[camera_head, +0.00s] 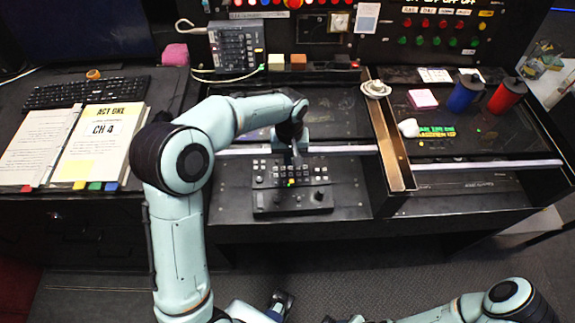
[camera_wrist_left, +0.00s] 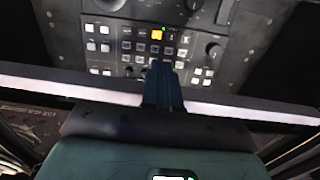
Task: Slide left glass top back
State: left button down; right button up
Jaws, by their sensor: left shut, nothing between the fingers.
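The left glass top (camera_head: 340,108) is a dark, see-through pane over the left bay of the desk. Its pale front edge bar (camera_head: 345,150) runs across the bay, just behind the button panel (camera_head: 262,196). The bar also crosses the left wrist view (camera_wrist_left: 225,108). My left gripper (camera_head: 293,172) is shut and empty, with its fingers pointing down over the panel's rear rows, at the front side of the bar. In the left wrist view the closed fingers (camera_wrist_left: 163,72) overlap the bar and buttons. Whether they touch either is unclear. My arm hides part of the pane.
A wooden divider (camera_head: 388,140) separates the bays. The right glass top's pale edge (camera_head: 490,164) lies beyond it, with a blue mug (camera_head: 464,95), a red mug (camera_head: 506,95) and a pink block (camera_head: 422,99) there. An open binder (camera_head: 105,140) and a keyboard (camera_head: 85,93) lie left.

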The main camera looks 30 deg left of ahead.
pick_arm(q)
jog(key=shift+w+a, duration=0.4)
jog(key=shift+w, duration=0.15)
pick_arm(e)
jog(key=shift+w+r, duration=0.2)
jog(key=shift+r, duration=0.2)
